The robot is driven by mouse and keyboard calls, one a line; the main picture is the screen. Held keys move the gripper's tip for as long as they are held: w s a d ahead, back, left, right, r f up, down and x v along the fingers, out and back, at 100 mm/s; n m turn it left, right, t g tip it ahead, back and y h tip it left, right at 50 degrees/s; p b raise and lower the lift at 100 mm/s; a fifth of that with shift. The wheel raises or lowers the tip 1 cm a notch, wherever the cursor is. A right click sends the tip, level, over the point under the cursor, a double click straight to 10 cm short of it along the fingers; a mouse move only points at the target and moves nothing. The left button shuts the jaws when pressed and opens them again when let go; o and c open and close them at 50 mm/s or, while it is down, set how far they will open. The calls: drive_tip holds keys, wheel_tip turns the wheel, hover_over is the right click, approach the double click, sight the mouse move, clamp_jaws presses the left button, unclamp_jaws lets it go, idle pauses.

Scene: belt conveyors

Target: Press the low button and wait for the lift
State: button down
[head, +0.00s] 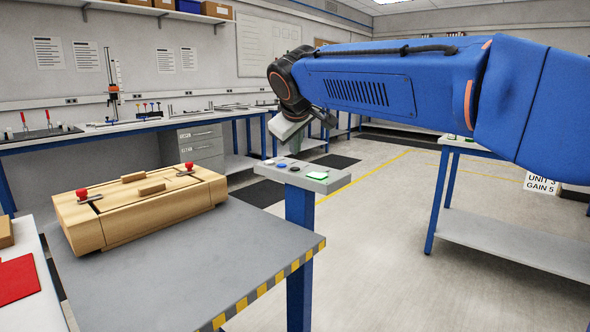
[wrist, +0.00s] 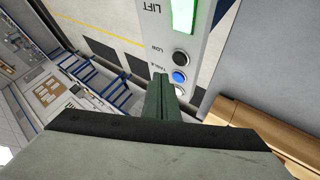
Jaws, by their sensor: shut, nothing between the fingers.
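The lift control panel (head: 322,184) stands on a blue post, and its face fills the top middle of the wrist view. The low button (wrist: 182,56) is dark and round, beside the printed word LOW. A green area (wrist: 180,12) shows beside the word LIFT. My gripper (wrist: 163,88) is shut and empty, its fingertips near the buttons in the wrist view. In the head view my gripper (head: 285,134) is above the panel; I see no contact.
A grey table (head: 235,250) with a hazard-striped edge stands left of the panel. It holds a wooden case (head: 140,212) with red knobs. A blue-legged table (head: 490,240) is at the right. Open floor (head: 375,270) lies between.

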drive_tip(key=shift+r, duration=1.35)
drive_tip(key=s+d+f+m+g, duration=0.1)
drive_tip(key=s+d+f+m, duration=0.1)
drive_tip(key=s+d+f, duration=0.35)
drive_tip(key=s+d+f+m+g+h, duration=0.1)
drive_tip(key=s+d+f, duration=0.2)
drive_tip(key=s+d, duration=0.5)
drive_tip(key=s+d+f+m+g, duration=0.1)
drive_tip(key=s+d+f+m, duration=0.2)
drive_tip(key=d, duration=0.7)
drive_tip(key=s+d+f+m, duration=0.2)
drive_tip(key=s+d+f, duration=0.2)
drive_tip(key=s+f, duration=0.6)
drive_tip(key=s+d+f+m+g, duration=0.1)
drive_tip(key=s+d+f, duration=0.4)
drive_tip(key=s+f, duration=0.6)
drive_tip(key=shift+s+f+m, duration=0.15)
drive_tip(key=shift+s+m, duration=0.25)
drive_tip(key=shift+s, duration=0.1)
idle(1.7)
